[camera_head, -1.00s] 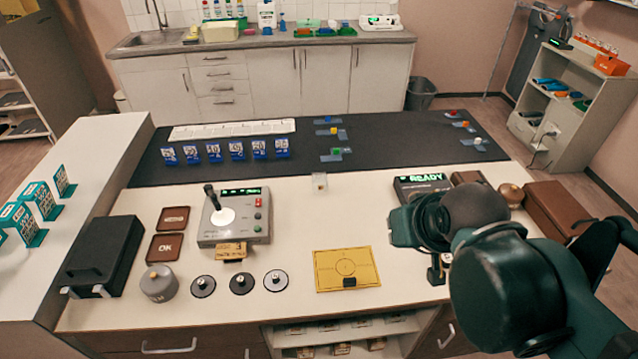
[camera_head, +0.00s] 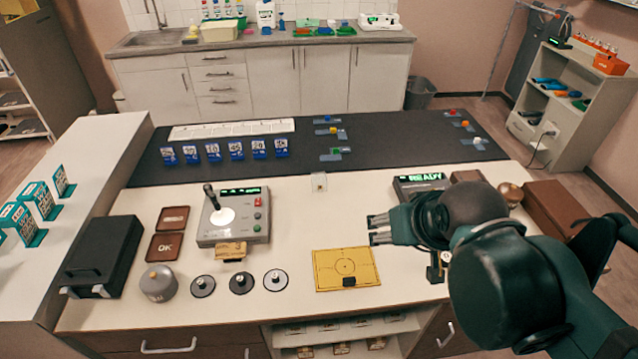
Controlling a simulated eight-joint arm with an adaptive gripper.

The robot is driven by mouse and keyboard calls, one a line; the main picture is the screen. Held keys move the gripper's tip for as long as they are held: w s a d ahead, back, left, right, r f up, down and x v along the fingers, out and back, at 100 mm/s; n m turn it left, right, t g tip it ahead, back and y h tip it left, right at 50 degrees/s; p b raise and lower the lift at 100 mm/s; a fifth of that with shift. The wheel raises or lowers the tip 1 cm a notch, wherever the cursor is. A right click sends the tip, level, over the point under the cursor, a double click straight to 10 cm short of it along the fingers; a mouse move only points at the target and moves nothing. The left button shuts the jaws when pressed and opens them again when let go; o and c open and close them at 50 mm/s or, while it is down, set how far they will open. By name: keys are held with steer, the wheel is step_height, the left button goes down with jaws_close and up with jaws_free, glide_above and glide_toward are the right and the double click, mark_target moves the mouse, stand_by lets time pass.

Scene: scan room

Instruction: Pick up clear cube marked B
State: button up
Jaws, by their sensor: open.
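A small clear cube (camera_head: 319,182) stands on the white worktop near the front edge of the dark mat; its marking is too small to read. My gripper (camera_head: 374,229) is at the right of the worktop, nearer the camera than the cube and to its right. Its two fingers point left and are apart, with nothing between them. It does not touch the cube.
A yellow plate (camera_head: 330,274) lies left of and below my gripper. A grey device with a lever (camera_head: 235,222) stands left of the cube. A READY display unit (camera_head: 420,186) is behind my gripper. The worktop around the cube is clear.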

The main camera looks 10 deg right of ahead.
steer(key=w+a+r+m+g, duration=0.1)
steer(key=w+r+m, duration=0.1)
steer(key=w, duration=0.5)
steer(key=w+a+r+m+g, duration=0.1)
steer(key=w+r+m, duration=0.15)
steer(key=w, duration=0.55)
steer(key=m+g+h, duration=0.4)
steer(key=m+g, duration=0.1)
steer(key=m, duration=0.8)
glide_above(318, 176)
steer(key=a, duration=0.3)
steer(key=f, duration=2.5)
steer(key=shift+s+d+f, duration=0.15)
steer(key=shift+d+f, duration=0.05)
steer(key=shift+f, duration=0.05)
steer(key=shift+a+f+h, duration=0.1)
steer(key=shift+f+h, duration=0.2)
steer(key=shift+f, duration=0.05)
steer(key=shift+f, duration=0.15)
steer(key=shift+x, duration=1.15)
